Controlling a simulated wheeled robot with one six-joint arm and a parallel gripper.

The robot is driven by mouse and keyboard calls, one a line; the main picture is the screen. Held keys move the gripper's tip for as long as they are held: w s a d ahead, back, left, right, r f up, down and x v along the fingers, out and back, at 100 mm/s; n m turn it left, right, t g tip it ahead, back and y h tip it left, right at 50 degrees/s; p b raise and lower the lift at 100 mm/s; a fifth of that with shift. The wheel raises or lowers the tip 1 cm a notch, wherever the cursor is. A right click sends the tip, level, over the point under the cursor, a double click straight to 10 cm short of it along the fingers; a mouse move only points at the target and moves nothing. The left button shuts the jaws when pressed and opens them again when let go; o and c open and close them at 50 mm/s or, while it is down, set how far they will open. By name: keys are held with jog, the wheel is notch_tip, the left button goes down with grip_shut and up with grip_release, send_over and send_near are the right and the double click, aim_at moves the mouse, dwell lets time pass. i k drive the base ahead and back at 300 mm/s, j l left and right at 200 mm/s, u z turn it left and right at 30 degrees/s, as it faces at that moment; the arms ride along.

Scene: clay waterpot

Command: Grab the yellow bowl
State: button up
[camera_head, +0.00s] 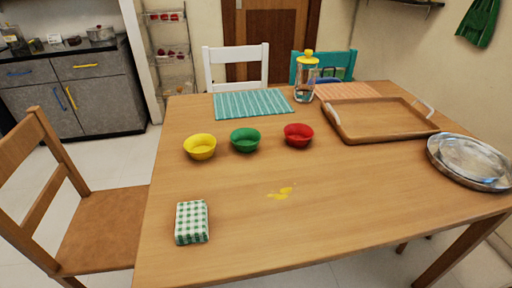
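The yellow bowl (200,147) stands upright on the wooden table (230,229), toward the table's left edge. It is the leftmost of three small bowls in a row, and it looks empty. My gripper is not in view, and no part of my arm shows.
A green bowl (245,140) and a red bowl (298,135) stand to its right. A checkered cloth (192,222) lies in front, near a yellow spill (281,193). A wooden tray (378,118), metal plates (470,160) and a jar (305,80) stand farther right. A wooden chair (100,228) is left.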

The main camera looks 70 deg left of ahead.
aim_at(201, 146)
jog(key=l+z, duration=0.1)
jog(key=z, duration=0.2)
jog(key=i+l+u, duration=0.15)
jog(key=u, duration=2.2)
